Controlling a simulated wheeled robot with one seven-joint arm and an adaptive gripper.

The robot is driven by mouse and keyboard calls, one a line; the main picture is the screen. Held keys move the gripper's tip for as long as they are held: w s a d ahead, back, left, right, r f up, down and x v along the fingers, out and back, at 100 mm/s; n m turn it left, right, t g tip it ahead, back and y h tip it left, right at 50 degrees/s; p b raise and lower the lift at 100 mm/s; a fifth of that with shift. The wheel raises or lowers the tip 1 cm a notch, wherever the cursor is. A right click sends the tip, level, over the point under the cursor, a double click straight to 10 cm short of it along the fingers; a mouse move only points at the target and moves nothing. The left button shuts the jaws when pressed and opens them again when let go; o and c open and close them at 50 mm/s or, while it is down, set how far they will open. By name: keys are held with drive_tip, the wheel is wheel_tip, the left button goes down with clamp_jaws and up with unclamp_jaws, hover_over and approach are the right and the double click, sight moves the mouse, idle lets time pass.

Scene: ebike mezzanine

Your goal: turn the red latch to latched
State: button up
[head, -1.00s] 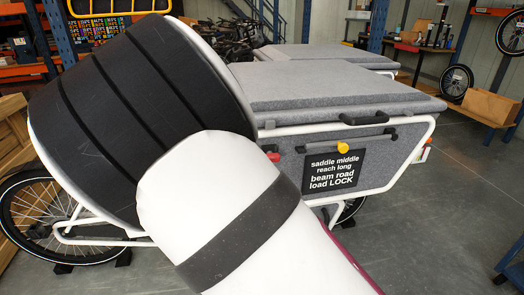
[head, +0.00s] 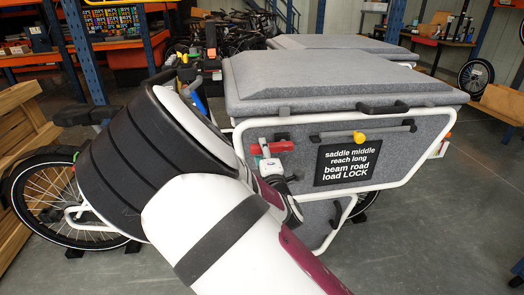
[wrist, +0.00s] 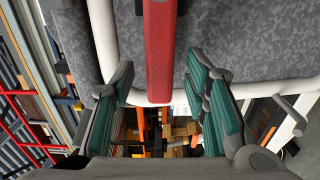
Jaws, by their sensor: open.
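The red latch (head: 279,147) is a bar on the grey felt side of the cargo box (head: 300,185), near its upper left corner. In the head view it lies roughly level, its left end partly hidden by my gripper (head: 268,160). In the wrist view the red latch (wrist: 160,50) is a long bar running from the top edge down toward the middle. My gripper (wrist: 160,100) is open, its green-padded fingers to the left and right of the bar. The bar appears between the fingers with space on both sides; I see no contact.
A yellow knob (head: 360,136) on a grey rod and a black lettered sign (head: 347,162) are right of the latch. A black handle (head: 382,107) is on the lid edge. White frame tubes (head: 385,184) border the box.

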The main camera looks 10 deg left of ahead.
drive_tip(key=shift+x, duration=1.3)
drive_tip(key=shift+c, duration=0.6)
clamp_jaws()
